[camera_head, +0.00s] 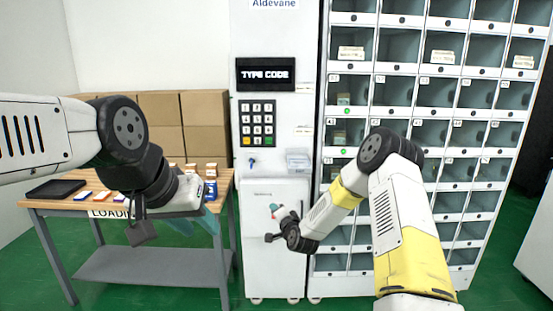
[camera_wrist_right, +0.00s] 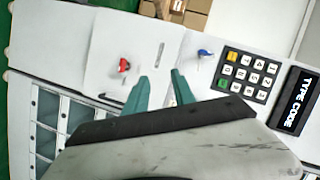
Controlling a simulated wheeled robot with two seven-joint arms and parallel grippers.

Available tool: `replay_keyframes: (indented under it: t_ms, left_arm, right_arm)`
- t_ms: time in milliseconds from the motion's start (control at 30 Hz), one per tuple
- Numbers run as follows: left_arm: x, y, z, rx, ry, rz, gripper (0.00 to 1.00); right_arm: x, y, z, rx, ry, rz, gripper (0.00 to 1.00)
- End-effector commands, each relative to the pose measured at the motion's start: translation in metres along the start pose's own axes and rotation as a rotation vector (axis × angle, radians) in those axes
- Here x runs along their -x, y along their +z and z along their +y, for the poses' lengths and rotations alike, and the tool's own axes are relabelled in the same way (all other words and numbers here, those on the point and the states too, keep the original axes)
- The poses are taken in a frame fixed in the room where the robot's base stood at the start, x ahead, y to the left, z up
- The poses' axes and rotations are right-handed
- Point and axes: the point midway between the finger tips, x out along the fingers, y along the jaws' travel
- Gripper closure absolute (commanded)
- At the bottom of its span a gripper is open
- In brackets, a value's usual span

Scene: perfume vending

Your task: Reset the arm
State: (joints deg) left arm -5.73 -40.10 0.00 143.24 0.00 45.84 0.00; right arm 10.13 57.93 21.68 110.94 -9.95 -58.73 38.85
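My left arm comes in from the left over the wooden table (camera_head: 75,204). Its gripper (camera_head: 196,226) points down near the table's right front edge, with its teal fingers apart and nothing visible between them. My right arm reaches toward the white vending cabinet (camera_head: 262,258). In the head view its gripper (camera_head: 277,218) is in front of the lower cabinet door, and its fingers are small and partly hidden. In the right wrist view the two teal fingers (camera_wrist_right: 160,84) are apart and empty, facing the cabinet front.
A keypad (camera_head: 257,124) sits under the "TYPE CODE" display (camera_head: 265,74). A blue key (camera_wrist_right: 205,52) and a red key (camera_wrist_right: 124,65) stick out of the cabinet. The locker grid (camera_head: 400,90) stands right. Cardboard boxes (camera_head: 205,110) stand behind the table, which holds small boxes and a black tray (camera_head: 56,189).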

Motion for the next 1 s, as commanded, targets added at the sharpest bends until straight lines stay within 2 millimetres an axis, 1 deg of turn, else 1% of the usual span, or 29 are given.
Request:
replay_keyframes:
  t_ms: [33,100,167,267,367,400,467,500,567,600,667,700,733,767,800,867,900,967,1000]
  left_arm:
    - [0.000,0.000,0.000,0.000,0.000,0.000,0.64]
    - [0.000,0.000,0.000,0.000,0.000,0.000,0.64]
    - [0.000,0.000,0.000,0.000,0.000,0.000,0.64]
    - [0.000,0.000,0.000,0.000,0.000,0.000,0.64]
    - [0.000,0.000,0.000,0.000,0.000,0.000,0.64]
    - [0.000,0.000,0.000,0.000,0.000,0.000,0.64]
    - [0.000,0.000,0.000,0.000,0.000,0.000,0.64]
    - [0.000,0.000,0.000,0.000,0.000,0.000,0.64]
    - [0.000,0.000,0.000,0.000,0.000,0.000,0.64]
    - [0.000,0.000,0.000,0.000,0.000,0.000,0.64]
    - [0.000,0.000,0.000,0.000,0.000,0.000,0.64]
    - [0.000,0.000,0.000,0.000,0.000,0.000,0.64]
    - [0.000,0.000,0.000,0.000,0.000,0.000,0.64]
    - [0.000,0.000,0.000,0.000,0.000,0.000,0.64]
    - [0.000,0.000,0.000,0.000,0.000,0.000,0.64]
    - [0.000,0.000,0.000,0.000,0.000,0.000,0.64]
    - [0.000,0.000,0.000,0.000,0.000,0.000,0.64]
    - [0.000,0.000,0.000,0.000,0.000,0.000,0.64]
    - [0.000,0.000,0.000,0.000,0.000,0.000,0.64]
  right_arm:
    - [0.007,-0.012,-0.021,0.064,0.012,-0.025,0.69]
    - [0.020,-0.023,-0.041,0.150,0.046,-0.068,0.69]
    - [0.034,-0.033,-0.056,0.220,0.076,-0.101,0.69]
    - [0.061,-0.049,-0.079,0.329,0.131,-0.151,0.69]
    - [0.095,-0.064,-0.099,0.428,0.188,-0.195,0.69]
    - [0.109,-0.070,-0.107,0.465,0.211,-0.212,0.69]
    - [0.133,-0.078,-0.117,0.515,0.246,-0.237,0.69]
    - [0.150,-0.083,-0.123,0.547,0.268,-0.253,0.69]
    - [0.176,-0.090,-0.131,0.591,0.302,-0.277,0.69]
    - [0.195,-0.094,-0.136,0.616,0.324,-0.293,0.69]
    - [0.224,-0.099,-0.142,0.650,0.356,-0.319,0.69]
    - [0.243,-0.101,-0.146,0.671,0.377,-0.336,0.69]
    - [0.258,-0.102,-0.148,0.687,0.390,-0.349,0.69]
    - [0.274,-0.103,-0.150,0.699,0.405,-0.362,0.69]
    - [0.294,-0.104,-0.152,0.716,0.422,-0.381,0.69]
    - [0.325,-0.103,-0.154,0.736,0.445,-0.410,0.69]
    - [0.346,-0.102,-0.154,0.748,0.459,-0.430,0.69]
    - [0.378,-0.098,-0.154,0.764,0.475,-0.463,0.69]
    - [0.398,-0.095,-0.153,0.771,0.485,-0.485,0.69]
